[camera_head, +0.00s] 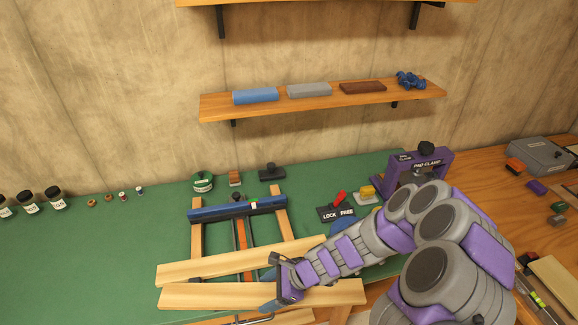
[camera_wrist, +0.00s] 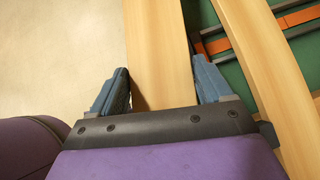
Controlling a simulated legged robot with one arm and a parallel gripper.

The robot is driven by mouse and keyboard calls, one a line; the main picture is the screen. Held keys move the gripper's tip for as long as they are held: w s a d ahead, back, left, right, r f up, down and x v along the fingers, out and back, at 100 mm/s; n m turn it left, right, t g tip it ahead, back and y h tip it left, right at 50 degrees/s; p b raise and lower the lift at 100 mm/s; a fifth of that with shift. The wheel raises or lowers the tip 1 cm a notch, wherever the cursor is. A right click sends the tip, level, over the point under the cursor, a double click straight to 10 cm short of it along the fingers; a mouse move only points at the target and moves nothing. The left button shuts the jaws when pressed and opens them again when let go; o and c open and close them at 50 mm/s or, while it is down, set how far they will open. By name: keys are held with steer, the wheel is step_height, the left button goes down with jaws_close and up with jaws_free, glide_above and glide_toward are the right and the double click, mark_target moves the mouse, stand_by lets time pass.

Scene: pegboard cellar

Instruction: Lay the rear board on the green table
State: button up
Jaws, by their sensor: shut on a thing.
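Two pale boards lie near the front in the head view. The rear board (camera_head: 215,268) slants across the two wooden rails of a frame; in the wrist view it runs along the right (camera_wrist: 262,75). My gripper (camera_head: 268,290) is shut on the front board (camera_head: 205,296), with one finger on each long edge. The wrist view shows this board (camera_wrist: 155,45) between the blue fingers of my gripper (camera_wrist: 160,88). My gripper hides part of the boards in the head view. I cannot tell whether the held board is lifted. The green table (camera_head: 100,235) spreads beneath.
A blue clamp bar (camera_head: 237,208) crosses the frame's rails. A purple pad clamp (camera_head: 418,170) and lock sign (camera_head: 338,213) stand to the right. Jars (camera_head: 55,198) and a green tin (camera_head: 202,182) stand behind. A shelf (camera_head: 320,101) hangs above.

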steer(key=w+d+r+m+t+h, duration=0.9)
steer(key=w+d+r+m, duration=0.8)
steer(key=w+d+m, duration=0.1)
steer(key=shift+d+r, duration=0.3)
steer(key=shift+d, duration=0.55)
steer(key=shift+w, duration=0.15)
steer(key=shift+a, duration=0.1)
